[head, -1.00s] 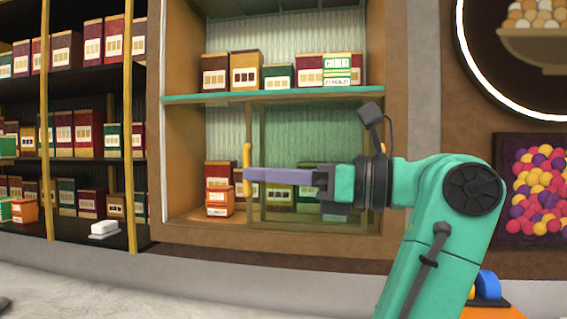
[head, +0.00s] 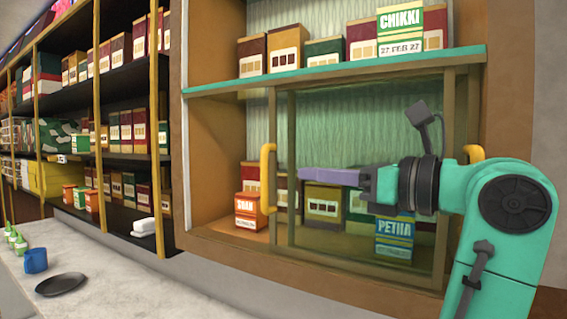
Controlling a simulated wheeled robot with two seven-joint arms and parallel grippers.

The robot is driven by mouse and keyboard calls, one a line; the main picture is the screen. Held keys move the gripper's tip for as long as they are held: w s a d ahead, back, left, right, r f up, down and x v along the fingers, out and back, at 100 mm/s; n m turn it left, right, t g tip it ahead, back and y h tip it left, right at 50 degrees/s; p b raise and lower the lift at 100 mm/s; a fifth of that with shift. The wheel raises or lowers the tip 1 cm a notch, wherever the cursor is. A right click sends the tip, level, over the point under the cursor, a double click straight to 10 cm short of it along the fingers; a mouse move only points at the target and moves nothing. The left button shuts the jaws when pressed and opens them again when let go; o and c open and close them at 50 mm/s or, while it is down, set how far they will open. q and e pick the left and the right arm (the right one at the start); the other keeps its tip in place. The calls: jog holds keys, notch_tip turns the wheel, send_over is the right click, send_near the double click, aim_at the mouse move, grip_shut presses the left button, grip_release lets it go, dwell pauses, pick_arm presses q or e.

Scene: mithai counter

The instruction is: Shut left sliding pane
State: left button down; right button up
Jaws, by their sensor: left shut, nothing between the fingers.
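The left sliding pane is a framed, greenish see-through pane (head: 345,240) in the lower bay of the wall cabinet. A yellow upright handle (head: 267,180) sits on its left edge. To the left of that edge, the bay is uncovered and an orange box (head: 249,211) shows there. My left gripper (head: 302,173) is shut and empty, its lavender fingers pointing left in front of the pane. Its tip shows a little right of the handle, apart from it in the picture. My arm hides part of the pane's right side. My right gripper is not in view.
A second yellow handle (head: 474,153) shows at the bay's right side. A teal shelf edge (head: 330,72) runs above, with several boxes on it. Open dark shelving stands left. A counter (head: 110,290) with a blue mug (head: 36,260) and a dark plate (head: 62,284) is at lower left.

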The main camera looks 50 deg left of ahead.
aim_at(268, 171)
pick_arm(q)
jog(key=a+p, duration=0.2)
jog(key=a, duration=0.5)
jog(key=shift+s+p, duration=0.15)
jog(key=shift+p, duration=0.25)
jog(key=shift+s+a, duration=0.15)
jog(key=shift+a, duration=0.1)
jog(key=shift+s, duration=0.1)
jog(key=shift+w+f, duration=0.1)
jog(key=shift+w, duration=0.1)
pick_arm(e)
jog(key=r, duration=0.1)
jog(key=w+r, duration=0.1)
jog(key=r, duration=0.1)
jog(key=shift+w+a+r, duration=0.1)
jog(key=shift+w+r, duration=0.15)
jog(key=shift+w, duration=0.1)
pick_arm(q)
jog(key=shift+a, duration=0.1)
